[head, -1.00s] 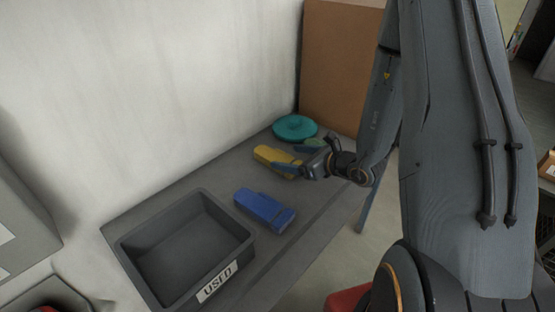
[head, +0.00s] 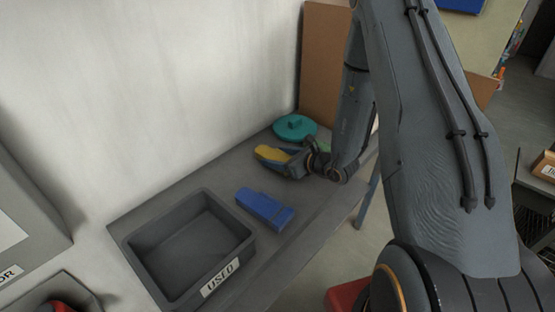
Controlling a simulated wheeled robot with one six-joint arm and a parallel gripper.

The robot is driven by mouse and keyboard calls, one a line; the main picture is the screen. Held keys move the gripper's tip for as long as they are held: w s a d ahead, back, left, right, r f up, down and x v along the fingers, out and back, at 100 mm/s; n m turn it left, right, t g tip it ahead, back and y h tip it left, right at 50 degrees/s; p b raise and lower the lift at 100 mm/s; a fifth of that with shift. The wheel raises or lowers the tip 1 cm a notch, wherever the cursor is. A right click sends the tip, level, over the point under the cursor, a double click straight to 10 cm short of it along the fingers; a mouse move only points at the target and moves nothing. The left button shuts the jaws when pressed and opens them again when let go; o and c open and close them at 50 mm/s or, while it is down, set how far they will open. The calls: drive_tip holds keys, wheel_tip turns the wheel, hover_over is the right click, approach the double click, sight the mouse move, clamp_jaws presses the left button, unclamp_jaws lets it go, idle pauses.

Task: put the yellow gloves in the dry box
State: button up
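The yellow gloves (head: 271,153) lie on the grey bench, near its far end. My gripper (head: 291,163) is at their right end and hides part of them. Its fingers are small and dark here, so I cannot tell whether they are open or shut on the gloves. No container in view is labelled as the dry box.
A grey open bin (head: 238,243) marked USED stands at the bench's near end and looks empty. A teal round lidded thing (head: 295,127) is behind my gripper. A brown panel (head: 321,70) stands at the back.

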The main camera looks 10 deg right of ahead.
drive_tip(key=c, duration=0.8)
drive_tip(key=shift+o, duration=0.2)
drive_tip(key=shift+r, duration=0.15)
